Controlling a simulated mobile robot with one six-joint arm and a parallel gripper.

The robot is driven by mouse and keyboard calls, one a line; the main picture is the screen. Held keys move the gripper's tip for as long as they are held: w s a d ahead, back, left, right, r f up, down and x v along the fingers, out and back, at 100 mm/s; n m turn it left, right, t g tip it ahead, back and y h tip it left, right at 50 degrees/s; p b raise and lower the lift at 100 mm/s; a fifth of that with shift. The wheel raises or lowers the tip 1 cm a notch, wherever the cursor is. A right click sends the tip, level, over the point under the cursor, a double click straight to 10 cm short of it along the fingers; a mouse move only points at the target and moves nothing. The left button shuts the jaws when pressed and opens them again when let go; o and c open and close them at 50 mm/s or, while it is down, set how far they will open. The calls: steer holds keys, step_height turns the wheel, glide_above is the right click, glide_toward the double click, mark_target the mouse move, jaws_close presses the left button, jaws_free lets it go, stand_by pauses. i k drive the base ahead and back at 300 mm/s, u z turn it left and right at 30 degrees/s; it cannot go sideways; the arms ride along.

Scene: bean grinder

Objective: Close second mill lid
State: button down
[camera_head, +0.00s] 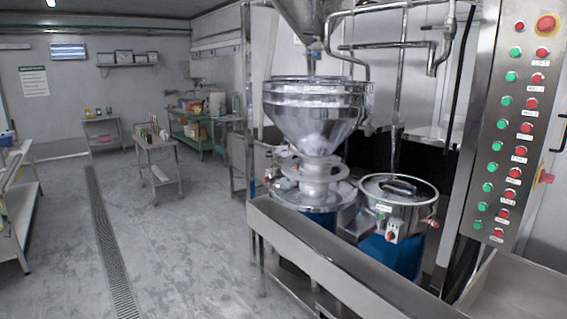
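Two mills stand side by side behind a steel rail at centre right. The right mill (398,216) is a round steel drum on a blue base, with red-tipped fittings and a small white label on its front. A flat grey lid (376,187) with a dark handle lies across its top; I cannot tell whether it is fully seated. The left mill (311,195) has a round stepped top under a large steel hopper (312,118). Which one counts as second is not marked legibly. My gripper is not in view.
A steel rail (320,262) runs along the front of the mills. A tall control panel (512,130) with green and red buttons stands at the right. Pipes hang above the mills. The floor (190,255) at the left is open, with tables farther back.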

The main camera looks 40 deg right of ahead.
mark_target(317, 116)
steer(key=z, duration=0.5)
steer(key=i, duration=1.3)
steer(key=u, duration=0.05)
